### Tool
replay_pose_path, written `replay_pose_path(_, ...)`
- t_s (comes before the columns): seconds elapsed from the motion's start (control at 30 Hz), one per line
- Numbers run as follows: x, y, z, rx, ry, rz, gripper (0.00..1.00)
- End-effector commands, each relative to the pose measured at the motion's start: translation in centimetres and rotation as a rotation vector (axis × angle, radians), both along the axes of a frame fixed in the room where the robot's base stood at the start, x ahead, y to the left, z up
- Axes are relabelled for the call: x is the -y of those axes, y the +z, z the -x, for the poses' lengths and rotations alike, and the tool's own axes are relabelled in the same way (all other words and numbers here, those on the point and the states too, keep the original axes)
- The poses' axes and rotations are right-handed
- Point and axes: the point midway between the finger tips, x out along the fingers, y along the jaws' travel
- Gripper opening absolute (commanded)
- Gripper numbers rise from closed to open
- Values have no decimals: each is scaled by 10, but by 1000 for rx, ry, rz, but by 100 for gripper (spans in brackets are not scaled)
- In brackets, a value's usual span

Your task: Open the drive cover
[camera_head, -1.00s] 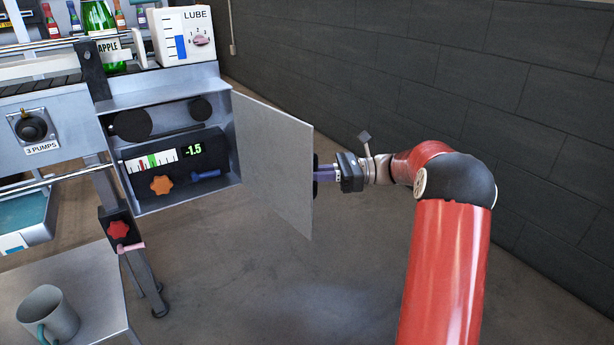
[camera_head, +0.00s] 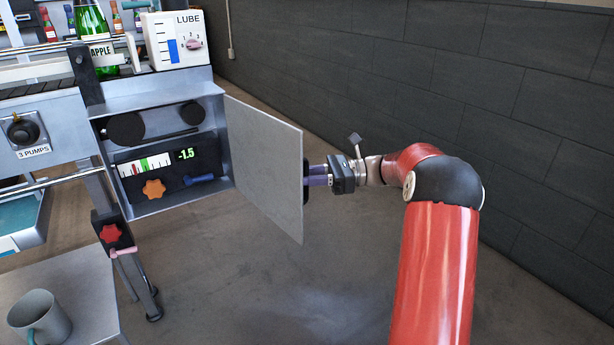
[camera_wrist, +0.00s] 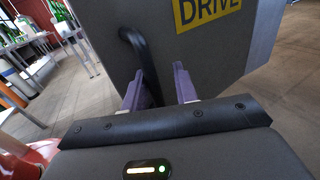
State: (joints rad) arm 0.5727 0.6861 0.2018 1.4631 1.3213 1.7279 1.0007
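The drive cover (camera_head: 265,165) is a grey hinged panel standing swung out from the drive box (camera_head: 165,207), whose inside is exposed. In the wrist view the cover's outer face (camera_wrist: 215,55) bears a yellow DRIVE label (camera_wrist: 207,10). A black bar handle (camera_wrist: 135,48) stands on that face. My gripper (camera_head: 308,178) is at the handle on the cover's outer side. In the wrist view its two purple fingers (camera_wrist: 160,82) are apart, with the handle's lower part between them, nearer the left finger. Clear space shows beside the right finger.
Inside the box are dark pulleys (camera_head: 125,129), an orange knob (camera_head: 154,189), a blue handle (camera_head: 201,180) and a gauge reading -1.5 (camera_head: 186,154). A dark wall (camera_head: 440,80) runs behind my arm. A mug (camera_head: 40,318) stands on a table at lower left. The floor under the cover is clear.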

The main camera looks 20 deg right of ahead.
Motion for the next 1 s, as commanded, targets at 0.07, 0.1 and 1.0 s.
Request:
replay_pose_path(0.07, 2, -1, 0, -1, -1, 0, 29)
replay_pose_path(0.1, 4, -1, 1, -1, -1, 0, 29)
replay_pose_path(1.0, 76, 0, 11, 0, 2, 0, 29)
